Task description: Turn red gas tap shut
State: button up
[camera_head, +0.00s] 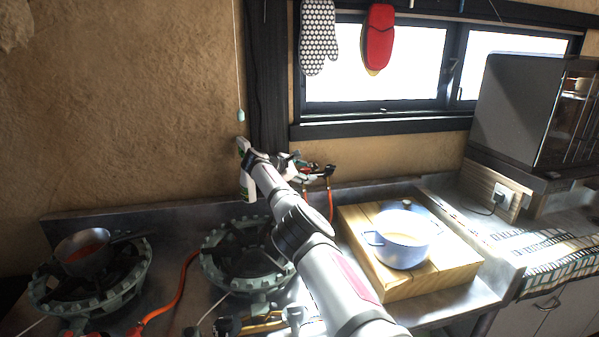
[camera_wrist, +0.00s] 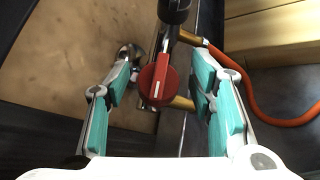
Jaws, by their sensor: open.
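The red gas tap (camera_wrist: 158,82) is a round red knob with a raised handle ridge, on brass and dark pipe fittings. In the wrist view it sits between the two teal-padded fingers of my gripper (camera_wrist: 163,92), which are open and spread to either side of it. The gap to each finger is clear, and I see no contact. In the head view my gripper (camera_head: 290,162) is at the back wall, beside the gas fittings, and the arm partly hides that area. The tap itself is hard to make out there.
An orange hose (camera_wrist: 247,95) runs right of the fittings in the wrist view. In the head view, gas burners (camera_head: 245,262) stand left of my arm. A lidded pale pot (camera_head: 403,242) sits on a wooden block (camera_head: 462,268) to the right.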

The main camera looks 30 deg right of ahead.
jog(key=shift+v, duration=0.85)
jog(key=v, duration=1)
jog(key=shift+a, duration=0.1)
